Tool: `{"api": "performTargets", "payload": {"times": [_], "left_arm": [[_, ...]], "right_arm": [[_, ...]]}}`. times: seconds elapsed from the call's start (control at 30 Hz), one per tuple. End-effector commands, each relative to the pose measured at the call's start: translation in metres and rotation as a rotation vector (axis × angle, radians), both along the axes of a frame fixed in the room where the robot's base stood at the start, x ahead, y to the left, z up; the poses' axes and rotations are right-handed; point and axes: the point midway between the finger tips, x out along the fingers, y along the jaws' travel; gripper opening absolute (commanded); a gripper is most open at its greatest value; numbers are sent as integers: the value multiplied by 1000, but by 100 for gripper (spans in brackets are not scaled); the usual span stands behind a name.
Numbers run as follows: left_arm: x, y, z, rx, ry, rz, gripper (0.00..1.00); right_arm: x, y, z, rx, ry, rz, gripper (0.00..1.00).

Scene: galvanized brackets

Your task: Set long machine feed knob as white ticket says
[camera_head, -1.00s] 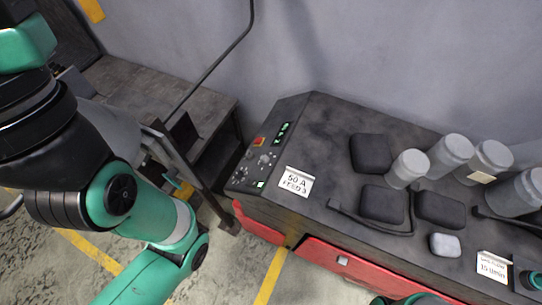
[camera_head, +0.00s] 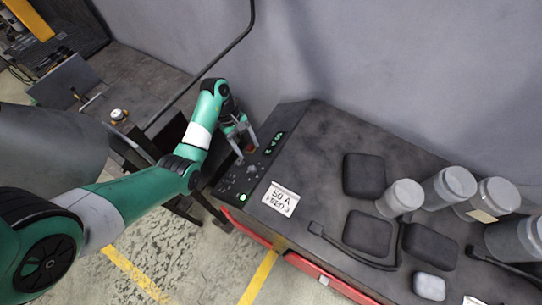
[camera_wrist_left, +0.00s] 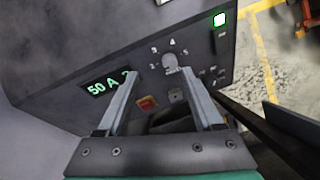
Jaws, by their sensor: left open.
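The long dark machine (camera_head: 330,125) has a control panel at its left end. A white ticket (camera_head: 281,199) on its top reads "50 A" and, below, "FEED 3". In the left wrist view, a small grey knob (camera_wrist_left: 170,62) has numbers around it, with 3, 4 and 5 readable; its pointer setting is unclear.
A red switch (camera_wrist_left: 147,103) sits between my fingers. A dark workbench (camera_head: 140,75) stands to the left.

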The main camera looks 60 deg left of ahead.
Motion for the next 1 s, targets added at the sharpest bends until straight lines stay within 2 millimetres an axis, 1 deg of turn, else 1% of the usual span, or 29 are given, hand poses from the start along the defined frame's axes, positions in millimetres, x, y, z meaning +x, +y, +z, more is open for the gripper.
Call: {"api": "performTargets", "payload": {"times": [0.03, 0.1, 0.17, 0.27, 0.37, 0.53, 0.57, 0.6, 0.8, 0.9, 1.0], "left_arm": [[-12, 12, -2, -6, 5, 44, 68], [-21, 21, -4, -10, 7, 79, 68], [-24, 26, -4, -10, 5, 94, 68], [-23, 27, -5, -8, 4, 96, 68], [-22, 25, -12, -8, 3, 95, 68], [-17, 14, -42, -8, 2, 92, 68], [-16, 12, -42, -10, 4, 92, 68], [-15, 8, -49, -12, 5, 93, 68], [-8, -7, -89, -9, 5, 93, 68], [-5, -11, -102, -8, 3, 93, 68], [-4, -14, -109, -7, 2, 93, 68]], "right_arm": [[0, 0, 1, 0, 0, 0, 0], [0, 0, 1, 0, 0, 0, 0], [0, 0, 1, 0, -1, 0, 0], [0, 0, 0, 0, -1, 0, 0], [0, 0, -7, 0, -1, 0, 0], [0, 0, -34, 0, 0, 0, 0], [0, 0, -26, 0, 1, 0, 0], [0, 0, -24, 0, 1, 0, 0], [0, 0, -27, 0, -1, 0, 0], [0, 0, -29, 0, -1, 0, 0], [0, 0, -30, 0, -1, 0, 0]]}}
